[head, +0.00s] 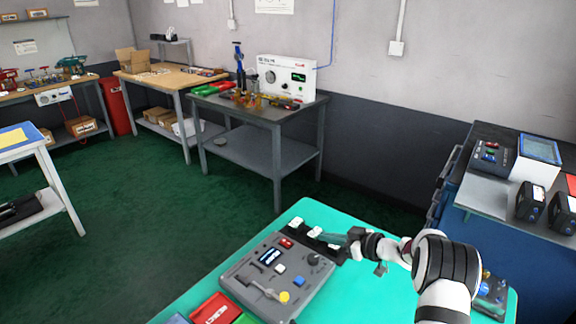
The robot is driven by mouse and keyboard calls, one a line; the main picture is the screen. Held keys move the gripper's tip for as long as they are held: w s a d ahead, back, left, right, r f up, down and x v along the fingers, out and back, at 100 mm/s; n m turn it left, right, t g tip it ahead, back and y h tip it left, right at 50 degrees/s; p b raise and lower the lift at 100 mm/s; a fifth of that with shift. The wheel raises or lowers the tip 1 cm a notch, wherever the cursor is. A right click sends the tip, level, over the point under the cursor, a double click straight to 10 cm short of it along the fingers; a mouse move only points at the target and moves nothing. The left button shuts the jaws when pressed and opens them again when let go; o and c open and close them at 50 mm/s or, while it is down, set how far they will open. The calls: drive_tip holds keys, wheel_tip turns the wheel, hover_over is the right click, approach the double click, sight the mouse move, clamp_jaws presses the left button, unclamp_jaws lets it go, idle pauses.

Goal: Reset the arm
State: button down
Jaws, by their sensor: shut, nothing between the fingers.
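My arm reaches in from the lower right over the green table (385,290). My gripper (331,238) points left, above or beside the black strip with several white pieces (296,222) at the table's back edge. Its jaws are small and dark in this view; they look shut with nothing in them. The grey control box (268,290) lies in front of my gripper. It has a small screen, a red switch, a blue button, a black knob and a yellow-tipped lever. I cannot tell whether my gripper touches the strip.
A red bin (214,309) sits at the table's front left. A blue cabinet (520,245) with black devices stands at right. A grey bench (258,110) with a white instrument (287,78) stands against the back wall.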

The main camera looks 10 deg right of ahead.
drive_tip(key=w+d+r+m+t+h, duration=0.1)
drive_tip(key=d+r+m+t+h, duration=0.15)
drive_tip(key=r+m+h, duration=0.6)
drive_tip(key=s+d+r+g+h, duration=0.2)
drive_tip(key=s+r+h, duration=0.1)
drive_tip(key=s+r, duration=0.3)
drive_tip(key=s+a+f+m+g+y, duration=0.1)
drive_tip(key=s+a+g, duration=0.2)
drive_tip(key=s, duration=1)
drive_tip(key=s+a+f+m+g+y, duration=0.2)
drive_tip(key=s+a+g, duration=0.2)
drive_tip(key=s+a, duration=0.4)
drive_tip(key=s+a+f+m+g+y, duration=0.1)
drive_tip(key=s+a+g, duration=0.3)
drive_tip(key=s, duration=1.5)
drive_tip(key=shift+s+a+f+m, duration=0.15)
drive_tip(key=shift+s+a+m, duration=0.1)
drive_tip(key=shift+a+m, duration=0.45)
drive_tip(key=shift+d, duration=0.1)
